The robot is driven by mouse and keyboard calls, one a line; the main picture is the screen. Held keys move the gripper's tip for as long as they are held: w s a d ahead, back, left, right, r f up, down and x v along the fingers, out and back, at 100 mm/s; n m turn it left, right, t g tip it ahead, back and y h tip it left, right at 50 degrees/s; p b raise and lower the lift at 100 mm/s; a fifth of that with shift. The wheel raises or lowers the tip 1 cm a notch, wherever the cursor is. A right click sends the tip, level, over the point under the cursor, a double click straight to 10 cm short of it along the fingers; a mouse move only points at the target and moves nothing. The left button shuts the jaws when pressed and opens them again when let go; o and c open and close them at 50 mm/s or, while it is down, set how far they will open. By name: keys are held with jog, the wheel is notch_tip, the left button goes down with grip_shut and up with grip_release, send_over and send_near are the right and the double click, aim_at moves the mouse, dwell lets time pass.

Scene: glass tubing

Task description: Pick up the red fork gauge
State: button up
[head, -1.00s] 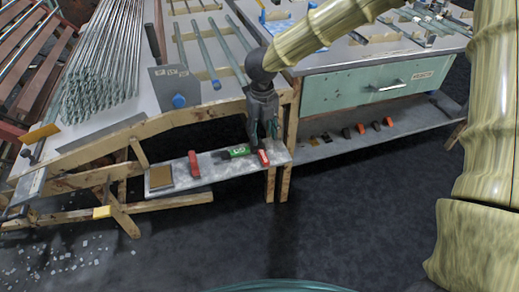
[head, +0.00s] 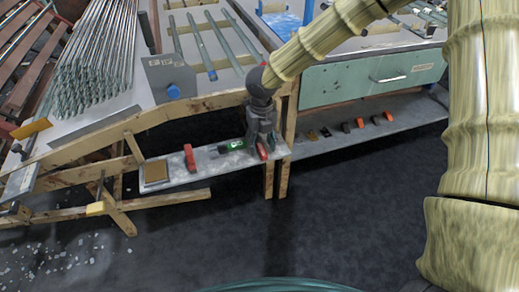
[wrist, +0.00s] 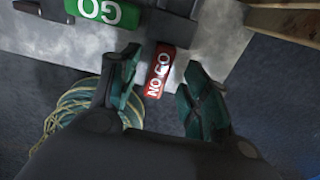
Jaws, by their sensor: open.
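The red gauge marked NO GO (wrist: 159,70) lies on the grey lower shelf, near its edge, in the wrist view. A grey part adjoins its upper end. In the head view the red gauge (head: 262,151) shows only partly beside my gripper (head: 261,136). In the wrist view my gripper (wrist: 160,78) is open, with one green-padded finger on each side of the red gauge. The fingers appear apart from it, and I cannot tell their exact height above the shelf. A green gauge marked GO (wrist: 104,11) lies to the upper left; it also shows in the head view (head: 232,146).
Another red piece (head: 190,158) and a brown square block (head: 156,171) sit further left on the shelf. A wooden leg (head: 284,178) stands just right of my gripper. The bench with glass tubes (head: 97,70) is above. Dark floor in front is clear.

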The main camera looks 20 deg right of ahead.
jog(key=shift+f, duration=0.85)
grip_shut()
